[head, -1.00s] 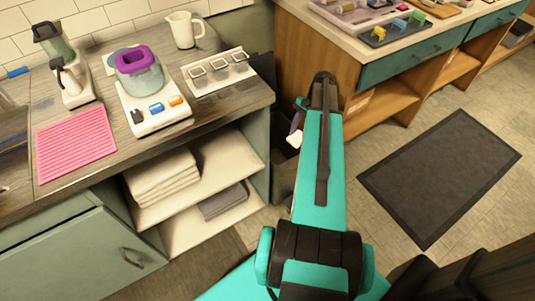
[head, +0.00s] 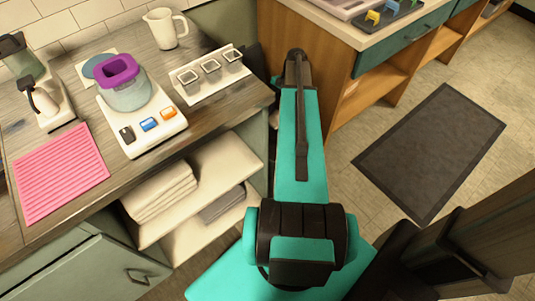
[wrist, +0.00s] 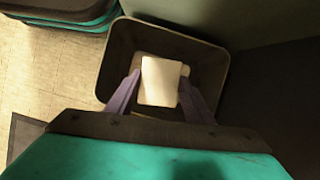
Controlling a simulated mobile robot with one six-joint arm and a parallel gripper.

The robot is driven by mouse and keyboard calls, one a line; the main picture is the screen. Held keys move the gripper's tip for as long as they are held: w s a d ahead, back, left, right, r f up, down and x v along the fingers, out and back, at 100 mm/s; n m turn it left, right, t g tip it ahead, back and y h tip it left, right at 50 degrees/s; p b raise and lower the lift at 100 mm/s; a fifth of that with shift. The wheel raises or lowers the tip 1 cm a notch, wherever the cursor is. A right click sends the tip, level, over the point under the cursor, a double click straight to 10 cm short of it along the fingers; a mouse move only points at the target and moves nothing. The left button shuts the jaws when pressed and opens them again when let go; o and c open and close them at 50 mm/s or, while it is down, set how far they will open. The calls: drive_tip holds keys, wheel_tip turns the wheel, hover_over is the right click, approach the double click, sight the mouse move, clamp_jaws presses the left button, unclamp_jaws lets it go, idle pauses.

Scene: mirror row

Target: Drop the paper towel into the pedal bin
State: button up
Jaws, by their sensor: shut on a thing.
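In the wrist view, my gripper (wrist: 160,79) is shut on the paper towel (wrist: 161,90), a small white block shape between its two purple fingers. A small pale bit shows just beside the right finger. The pedal bin (wrist: 208,62) is dark, open-topped and roughly square. The towel and fingertips overlap the bin's opening in this view; how high they are above the rim I cannot tell. In the head view my own arm hides the gripper and nearly all of the bin.
A counter (head: 75,205) with a kitchen scale (head: 150,125), a pink mat (head: 60,172) and a white jug (head: 165,28) stands left. A wooden cabinet (head: 310,60) stands right. A dark floor mat (head: 430,155) lies on open floor.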

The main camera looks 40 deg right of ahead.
drive_tip(key=shift+f, duration=0.15)
drive_tip(key=shift+f+b, duration=2.6)
drive_tip(key=shift+f, duration=0.25)
drive_tip(key=o, duration=1.1)
drive_tip(key=p+v, duration=0.1)
drive_tip(key=v, duration=1.2)
drive_tip(key=shift+d+r+p, duration=0.15)
drive_tip(key=shift+r+p, duration=0.2)
